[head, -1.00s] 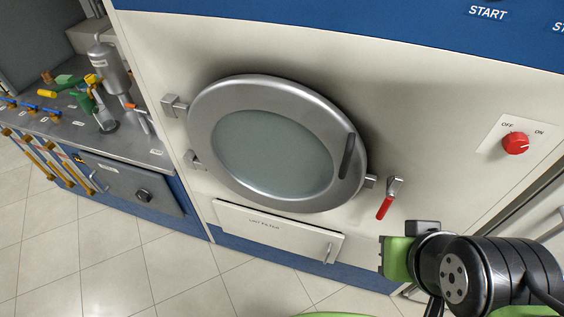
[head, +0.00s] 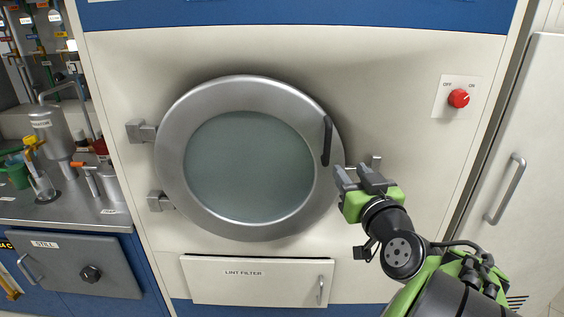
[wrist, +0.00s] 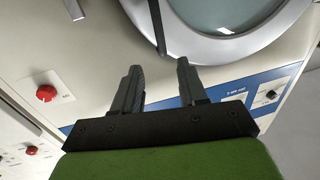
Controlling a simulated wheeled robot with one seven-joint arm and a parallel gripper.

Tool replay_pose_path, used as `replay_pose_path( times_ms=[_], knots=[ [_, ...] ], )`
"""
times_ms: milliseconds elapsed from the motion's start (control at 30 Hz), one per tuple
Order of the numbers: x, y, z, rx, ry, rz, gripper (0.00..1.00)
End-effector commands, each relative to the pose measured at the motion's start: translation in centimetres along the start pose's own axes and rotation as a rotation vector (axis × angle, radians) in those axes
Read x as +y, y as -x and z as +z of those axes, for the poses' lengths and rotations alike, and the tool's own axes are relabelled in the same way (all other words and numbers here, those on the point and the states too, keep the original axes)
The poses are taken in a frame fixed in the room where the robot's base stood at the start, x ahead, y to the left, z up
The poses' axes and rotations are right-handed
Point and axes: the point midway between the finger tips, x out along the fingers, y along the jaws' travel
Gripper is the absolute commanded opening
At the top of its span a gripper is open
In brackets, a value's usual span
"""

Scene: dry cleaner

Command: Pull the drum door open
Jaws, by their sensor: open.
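The drum door (head: 178,150) is a round silver ring with a greenish glass window (head: 250,165), and it looks closed. Its hinges (head: 143,132) are on the left. A black upright handle (head: 327,140) sits on the ring's upper right. My gripper (head: 350,172) is open and empty, just below and right of the handle in the head view. In the wrist view the handle (wrist: 157,27) appears ahead of my open gripper (wrist: 158,66), lined up with the gap between the fingers. The latch (head: 376,161) beside the door is mostly hidden behind my gripper.
A red OFF/ON knob (head: 458,98) is on the panel to the right. A lint filter flap (head: 230,285) lies below the door. A steel counter (head: 70,212) with vessels stands at left. A white cabinet door with a handle (head: 505,188) is at far right.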

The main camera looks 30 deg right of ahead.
Motion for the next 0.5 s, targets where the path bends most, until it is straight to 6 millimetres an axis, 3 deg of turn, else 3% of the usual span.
replay_pose_path(
  times_ms=[500],
  knots=[
    [-0.5, -12.1, -0.7, -0.003, 0.0, -0.011, 0.42]
  ],
)
